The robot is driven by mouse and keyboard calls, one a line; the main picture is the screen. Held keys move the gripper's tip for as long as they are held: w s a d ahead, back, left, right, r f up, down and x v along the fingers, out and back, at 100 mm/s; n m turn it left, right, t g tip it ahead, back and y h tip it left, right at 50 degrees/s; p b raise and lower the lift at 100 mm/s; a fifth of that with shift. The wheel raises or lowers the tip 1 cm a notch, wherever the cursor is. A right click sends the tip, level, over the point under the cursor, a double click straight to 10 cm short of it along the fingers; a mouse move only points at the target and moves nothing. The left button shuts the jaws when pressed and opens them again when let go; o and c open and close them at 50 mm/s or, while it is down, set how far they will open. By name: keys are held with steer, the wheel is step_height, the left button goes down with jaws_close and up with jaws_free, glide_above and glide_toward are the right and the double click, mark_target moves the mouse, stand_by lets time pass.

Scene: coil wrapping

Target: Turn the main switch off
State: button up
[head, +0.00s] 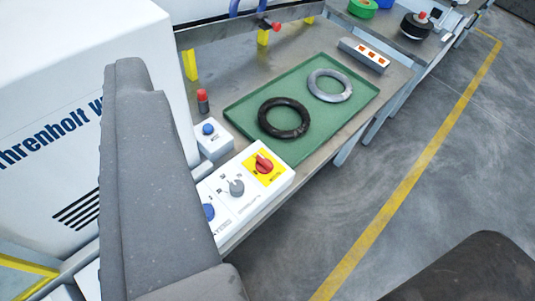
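The main switch (264,163) is a red rotary knob on a yellow plate. It sits at the far end of a white control panel (247,203) on the near edge of the metal bench. The knob's exact setting is too small to read. My gripper (305,160) shows as a large grey finger on the left and a dark rounded finger at the lower right. The fingers are wide apart with nothing held between them. The switch lies beyond and between them in the picture, apart from both. The left finger hides part of the panel.
The panel also has a grey knob (236,187) and a blue button (208,212). A small box with a blue button (208,129) stands behind. A green tray (240,116) holds a black ring and a grey ring. A white machine (60,60) stands left; open floor lies right.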

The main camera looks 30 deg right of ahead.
steer(key=o, duration=0.5)
steer(key=shift+o, duration=0.8)
steer(key=shift+w+r, duration=0.1)
steer(key=shift+w, duration=0.1)
steer(key=w+d+f+m+g+p, duration=0.2)
steer(key=w+p, duration=0.1)
steer(key=w, duration=0.3)
steer(key=w+d+f+m+g+p, duration=0.1)
steer(key=w+f+g+p, duration=0.15)
steer(key=w, duration=0.35)
steer(key=m+g+p, duration=1.1)
steer(key=p, duration=0.3)
glide_above(266, 160)
step_height(266, 160, down, 27)
step_height(266, 160, down, 13)
steer(key=shift+a+f, duration=0.1)
steer(key=shift+f, duration=0.1)
steer(key=shift+c, duration=0.3)
